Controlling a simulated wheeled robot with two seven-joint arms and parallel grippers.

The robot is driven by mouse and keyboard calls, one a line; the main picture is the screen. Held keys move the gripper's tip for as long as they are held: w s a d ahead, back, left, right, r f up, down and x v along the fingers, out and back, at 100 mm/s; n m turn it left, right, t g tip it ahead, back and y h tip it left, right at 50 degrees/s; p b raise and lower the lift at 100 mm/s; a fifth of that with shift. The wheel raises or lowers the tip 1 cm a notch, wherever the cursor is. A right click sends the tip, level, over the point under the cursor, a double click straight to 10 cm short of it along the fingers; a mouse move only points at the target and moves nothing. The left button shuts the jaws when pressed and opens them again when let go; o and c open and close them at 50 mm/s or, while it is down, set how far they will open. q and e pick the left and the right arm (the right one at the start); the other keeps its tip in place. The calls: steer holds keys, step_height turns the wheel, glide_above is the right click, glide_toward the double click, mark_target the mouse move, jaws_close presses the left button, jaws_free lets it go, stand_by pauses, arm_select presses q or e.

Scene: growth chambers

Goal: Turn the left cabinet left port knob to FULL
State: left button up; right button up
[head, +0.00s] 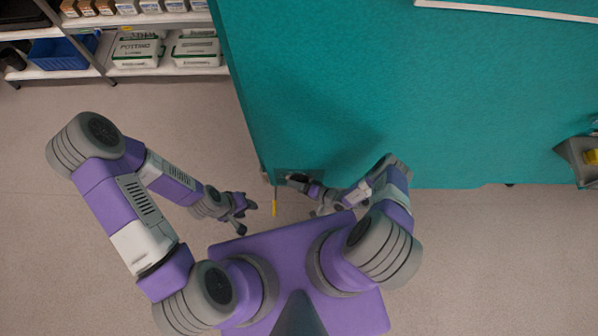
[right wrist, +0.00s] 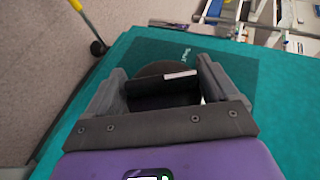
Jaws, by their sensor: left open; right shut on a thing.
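The teal cabinet (head: 400,90) fills the upper right of the head view. In the right wrist view a dark plate (right wrist: 235,75) lies on its teal face (right wrist: 290,110). A dark round knob (right wrist: 152,72) with a black grip bar and a white pointer mark sits on the plate. My right gripper (right wrist: 163,88) is shut on the knob, one finger on each side. In the head view the right gripper (head: 297,181) is at the cabinet's lower left corner, and the knob is hidden there. My left gripper (head: 243,212) is open and empty, left of the cabinet corner.
A thin rod with a yellow handle (head: 274,207) sticks out by the cabinet corner, between my grippers. Shelves (head: 120,72) with boxes and a blue bin (head: 62,54) stand at the upper left. A grey bin (head: 580,160) is at the right edge. The floor at left is clear.

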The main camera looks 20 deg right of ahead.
steer(key=shift+w+d+m+t+y, duration=0.1)
steer(key=shift+m+t+y, duration=0.2)
steer(key=shift+t+y, duration=0.55)
steer(key=o, duration=0.8)
steer(key=shift+g+y, duration=0.25)
steer(key=shift+d, duration=0.1)
